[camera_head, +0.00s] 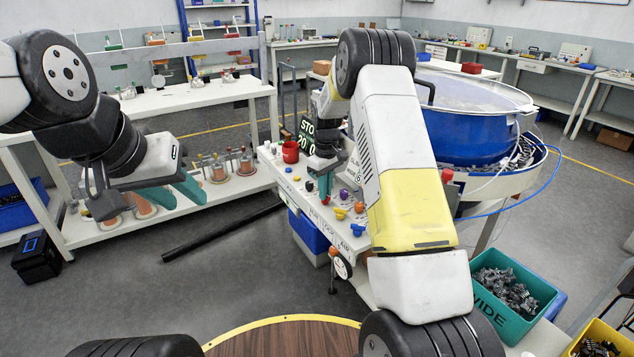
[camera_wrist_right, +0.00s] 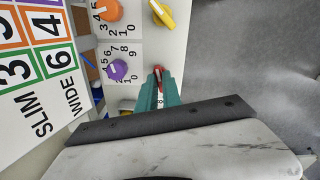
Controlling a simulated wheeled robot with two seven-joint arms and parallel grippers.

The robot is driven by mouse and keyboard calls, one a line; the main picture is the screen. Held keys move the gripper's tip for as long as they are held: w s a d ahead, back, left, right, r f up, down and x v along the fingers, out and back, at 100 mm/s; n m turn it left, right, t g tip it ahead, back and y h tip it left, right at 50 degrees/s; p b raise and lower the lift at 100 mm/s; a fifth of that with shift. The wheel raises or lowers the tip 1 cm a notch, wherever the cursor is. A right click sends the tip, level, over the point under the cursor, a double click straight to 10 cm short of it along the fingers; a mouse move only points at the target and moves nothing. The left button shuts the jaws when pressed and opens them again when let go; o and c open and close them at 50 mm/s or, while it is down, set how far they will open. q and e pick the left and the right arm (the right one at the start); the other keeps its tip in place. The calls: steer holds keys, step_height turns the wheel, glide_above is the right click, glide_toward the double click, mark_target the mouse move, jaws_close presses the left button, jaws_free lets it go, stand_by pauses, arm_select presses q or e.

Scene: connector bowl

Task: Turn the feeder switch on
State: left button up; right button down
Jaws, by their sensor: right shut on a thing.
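A small red switch (camera_wrist_right: 158,76) sits on the white control panel (camera_wrist_right: 140,45) in the right wrist view. My right gripper (camera_wrist_right: 158,88) has its teal fingertips shut on this red switch. In the head view my right gripper (camera_head: 325,186) reaches down to the panel top (camera_head: 300,180), and the switch is mostly hidden by its fingers. Whether the switch stands on or off cannot be told. My left gripper (camera_head: 181,195) is open and empty, its teal fingers apart, in front of the shelf at the left, far from the panel.
A purple knob (camera_wrist_right: 119,70), an orange knob (camera_wrist_right: 110,10) and a yellow knob (camera_wrist_right: 161,13) stand close to my right gripper. A blue bowl feeder (camera_head: 465,135) is at the right. A green bin (camera_head: 510,295) holds grey parts.

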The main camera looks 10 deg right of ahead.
steer(key=m, duration=1.1)
steer(key=shift+r+m, duration=0.1)
steer(key=shift+m, duration=0.3)
stand_by(0.3)
steer(key=c, duration=1.5)
jaws_free()
steer(key=shift+r, duration=3.85)
